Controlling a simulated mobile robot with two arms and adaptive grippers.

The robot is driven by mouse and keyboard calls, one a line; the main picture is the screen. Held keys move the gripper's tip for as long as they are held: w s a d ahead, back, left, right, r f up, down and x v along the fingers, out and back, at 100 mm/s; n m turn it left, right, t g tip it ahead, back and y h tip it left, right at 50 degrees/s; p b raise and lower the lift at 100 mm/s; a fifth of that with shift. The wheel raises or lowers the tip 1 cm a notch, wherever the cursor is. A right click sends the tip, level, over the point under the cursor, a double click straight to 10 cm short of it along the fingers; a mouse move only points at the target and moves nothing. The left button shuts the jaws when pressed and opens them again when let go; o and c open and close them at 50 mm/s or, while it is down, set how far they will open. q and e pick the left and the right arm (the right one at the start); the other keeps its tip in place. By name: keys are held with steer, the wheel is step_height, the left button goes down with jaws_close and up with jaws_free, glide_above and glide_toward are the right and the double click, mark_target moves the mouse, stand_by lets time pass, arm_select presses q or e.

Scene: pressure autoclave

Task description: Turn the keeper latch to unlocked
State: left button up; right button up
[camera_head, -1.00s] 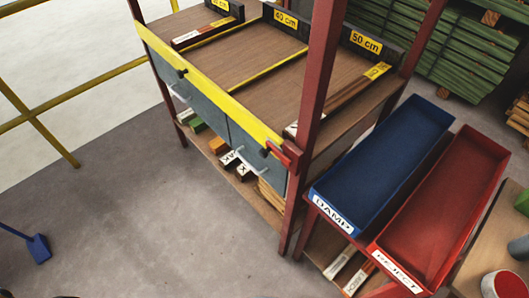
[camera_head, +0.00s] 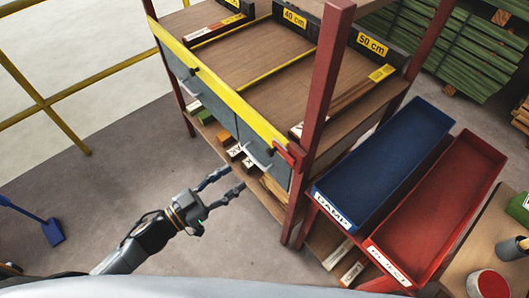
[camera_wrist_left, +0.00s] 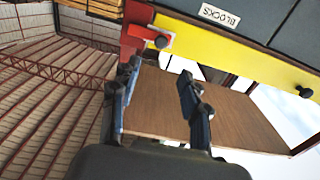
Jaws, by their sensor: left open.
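The keeper latch is a small red piece (camera_head: 288,153) at the right end of the yellow bar (camera_head: 222,86), beside the red post of the rack. In the left wrist view the red latch (camera_wrist_left: 150,38), with a dark round knob on it, lies across the end of the yellow bar (camera_wrist_left: 230,62). My left gripper (camera_head: 236,180) is open and empty, in front of the rack, below and left of the latch. In the left wrist view its fingers (camera_wrist_left: 160,75) are spread, with the latch beyond them, and no contact shows. My right gripper is out of view.
A blue bin (camera_head: 385,165) and a red bin (camera_head: 440,200) stand right of the rack post (camera_head: 322,110). A blue shovel-like tool (camera_head: 52,231) is at the left. The floor before the rack is mostly clear.

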mark_target(268, 154)
arm_select(q)
steer(key=p+x, duration=0.2)
steer(key=x, duration=0.8)
steer(key=shift+w, duration=0.15)
steer(key=shift+x, duration=0.8)
steer(key=shift+f, duration=0.1)
steer(key=shift+c, duration=0.2)
jaws_close()
